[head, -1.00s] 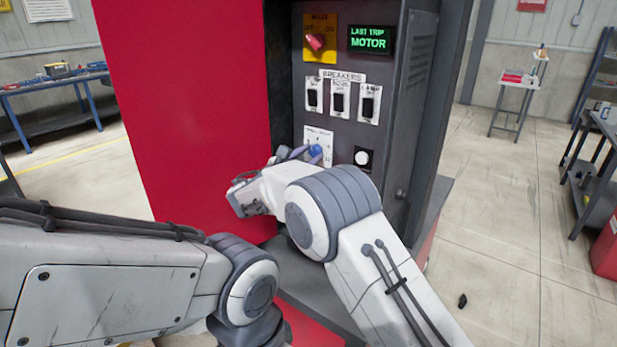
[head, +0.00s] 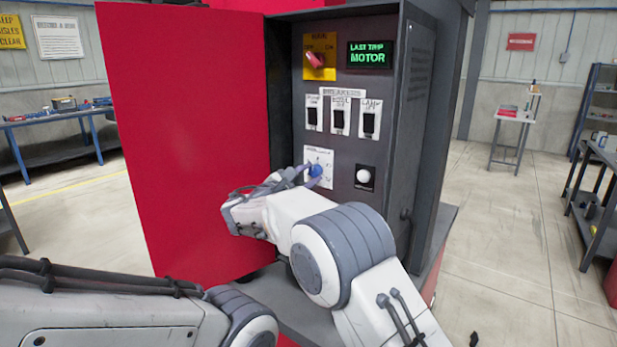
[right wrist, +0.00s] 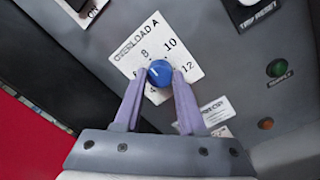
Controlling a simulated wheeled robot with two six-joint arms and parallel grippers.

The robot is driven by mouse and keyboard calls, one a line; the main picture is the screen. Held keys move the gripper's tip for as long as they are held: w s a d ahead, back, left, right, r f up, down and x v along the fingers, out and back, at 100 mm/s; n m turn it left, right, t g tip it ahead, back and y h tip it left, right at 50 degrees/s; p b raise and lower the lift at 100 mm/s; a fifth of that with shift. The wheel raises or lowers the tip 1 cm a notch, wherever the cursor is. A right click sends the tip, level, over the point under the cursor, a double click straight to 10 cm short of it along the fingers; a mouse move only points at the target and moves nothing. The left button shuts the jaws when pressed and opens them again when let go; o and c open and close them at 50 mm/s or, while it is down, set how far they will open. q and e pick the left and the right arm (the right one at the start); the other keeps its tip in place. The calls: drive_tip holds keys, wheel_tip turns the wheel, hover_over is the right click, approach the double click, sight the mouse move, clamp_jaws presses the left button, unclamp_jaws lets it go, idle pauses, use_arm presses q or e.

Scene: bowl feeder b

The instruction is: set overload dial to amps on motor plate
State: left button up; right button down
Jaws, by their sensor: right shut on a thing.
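The overload dial (head: 316,170) is a small blue knob on a white scale plate (right wrist: 169,47), low on the grey panel. In the right wrist view the plate reads "OVERLOAD A", with 4, 6, 8, 10 and 12 around the blue knob (right wrist: 159,72). A short pale mark shows on the knob, but I cannot tell exactly which number it points to. My right gripper (head: 307,174) is shut on the knob, with its fingers (right wrist: 159,80) on either side of it. My left gripper is out of view. I see no motor plate that I can read.
Above the dial are several black breakers (head: 340,120), a red rotary switch on yellow (head: 315,61) and a green-lit display reading "LAST TRIP MOTOR" (head: 370,55). A white button (head: 364,175) sits right of the dial. The open red door (head: 190,140) stands left.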

drive_tip(key=shift+c, duration=2.4)
unclamp_jaws()
drive_tip(key=shift+a, duration=0.1)
drive_tip(key=shift+s+a+f, duration=0.15)
drive_tip(key=shift+s+a, duration=0.05)
drive_tip(key=shift+s, duration=0.15)
drive_tip(key=b+v, duration=0.3)
drive_tip(key=v, duration=0.6)
drive_tip(key=shift+s, duration=0.3)
